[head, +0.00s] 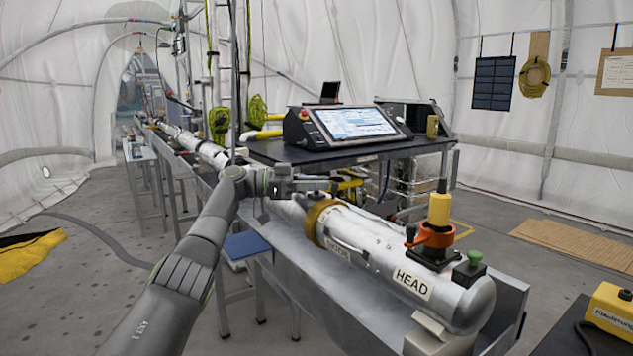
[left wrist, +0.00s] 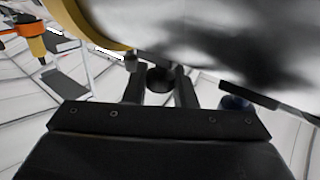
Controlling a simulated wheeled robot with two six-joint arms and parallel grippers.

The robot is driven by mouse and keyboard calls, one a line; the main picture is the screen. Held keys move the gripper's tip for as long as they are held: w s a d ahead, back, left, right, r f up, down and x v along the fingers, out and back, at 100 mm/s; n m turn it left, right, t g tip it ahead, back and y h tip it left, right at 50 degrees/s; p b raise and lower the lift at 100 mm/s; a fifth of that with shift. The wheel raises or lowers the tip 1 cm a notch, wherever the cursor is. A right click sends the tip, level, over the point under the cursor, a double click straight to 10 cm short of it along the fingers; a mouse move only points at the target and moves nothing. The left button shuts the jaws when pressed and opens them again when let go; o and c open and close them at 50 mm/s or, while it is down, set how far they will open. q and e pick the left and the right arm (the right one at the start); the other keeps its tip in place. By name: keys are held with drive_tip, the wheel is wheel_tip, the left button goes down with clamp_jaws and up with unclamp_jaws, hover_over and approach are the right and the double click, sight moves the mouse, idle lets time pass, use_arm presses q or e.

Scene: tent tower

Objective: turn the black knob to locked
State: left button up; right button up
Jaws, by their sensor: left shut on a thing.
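The black knob (left wrist: 160,79) shows as a dark round piece between the two fingers of my left gripper (left wrist: 159,88) in the left wrist view, close to the white tube (left wrist: 190,28). The left gripper (head: 318,185) is shut on it. In the head view this gripper reaches in from the left, at the far side of the ochre collar (head: 317,222) on the tube. The knob cannot be made out there, and its lock marking cannot be read in either view. My right gripper is not in view.
The white tube marked HEAD (head: 400,272) lies along a grey trough (head: 325,290). An orange clamp (head: 432,236) with a yellow-topped tool and a green knob (head: 474,257) stand on its near end. A console (head: 355,124) sits on a dark table behind.

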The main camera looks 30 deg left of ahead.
use_arm(q)
drive_tip(key=shift+f, duration=0.15)
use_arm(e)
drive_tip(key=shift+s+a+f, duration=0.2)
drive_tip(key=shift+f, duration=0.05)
use_arm(q)
drive_tip(key=o, duration=0.7)
drive_tip(key=shift+c, duration=0.2)
drive_tip(key=shift+d, duration=0.1)
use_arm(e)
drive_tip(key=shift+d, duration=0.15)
